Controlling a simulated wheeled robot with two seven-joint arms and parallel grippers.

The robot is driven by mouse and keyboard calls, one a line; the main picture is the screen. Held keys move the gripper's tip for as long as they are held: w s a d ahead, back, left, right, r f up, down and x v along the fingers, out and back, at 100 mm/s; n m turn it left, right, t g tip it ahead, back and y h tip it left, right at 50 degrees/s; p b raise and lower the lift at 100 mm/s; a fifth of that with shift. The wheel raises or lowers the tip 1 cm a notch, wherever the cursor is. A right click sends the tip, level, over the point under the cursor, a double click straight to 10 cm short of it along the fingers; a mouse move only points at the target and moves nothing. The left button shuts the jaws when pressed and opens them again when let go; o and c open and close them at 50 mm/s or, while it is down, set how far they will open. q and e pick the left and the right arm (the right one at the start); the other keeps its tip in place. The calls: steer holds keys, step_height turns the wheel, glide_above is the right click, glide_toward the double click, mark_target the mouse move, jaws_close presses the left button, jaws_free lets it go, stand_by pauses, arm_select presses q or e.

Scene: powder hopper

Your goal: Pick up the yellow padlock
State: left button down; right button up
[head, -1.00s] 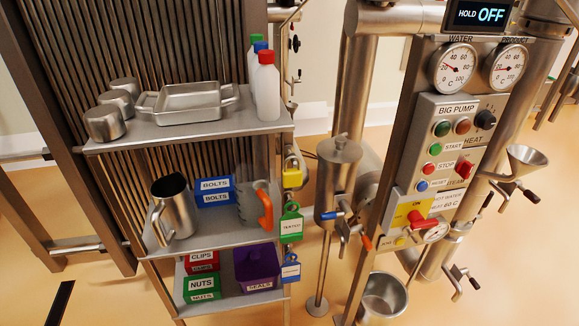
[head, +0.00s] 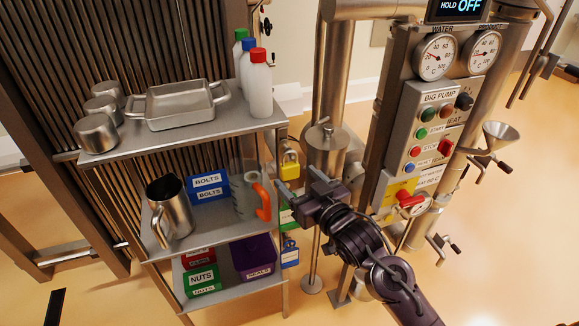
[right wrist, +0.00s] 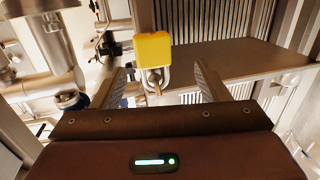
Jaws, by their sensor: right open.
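The yellow padlock (head: 289,168) hangs by the right side of the metal shelf rack, a little below the top shelf. It also shows in the right wrist view (right wrist: 153,49), with its metal shackle on a ring or hook, ahead of the jaws and roughly between them. My right gripper (head: 298,187) is open and empty, just in front of and below the padlock in the head view. In the right wrist view the two fingers (right wrist: 160,84) stand apart and do not touch the padlock body. My left gripper is not in view.
A green tag lock (head: 286,218) and a blue tag lock (head: 290,254) hang below the padlock. The top shelf (head: 185,137) holds a tray and bottles. A steel vessel (head: 327,150) stands close on the right, before the pump panel (head: 436,115).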

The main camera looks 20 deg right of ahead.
mark_target(292, 168)
steer(key=x, duration=0.1)
steer(key=p+x, duration=0.1)
steer(key=x, duration=0.1)
steer(key=d+x, duration=0.1)
steer(key=shift+w+a+r+p, duration=0.1)
steer(key=shift+w+a+p, duration=0.05)
steer(key=shift+w+p, duration=0.25)
steer(key=shift+w+a, duration=0.15)
steer(key=shift+w, duration=0.4)
steer(key=c, duration=1.1)
steer(key=shift+s, duration=0.1)
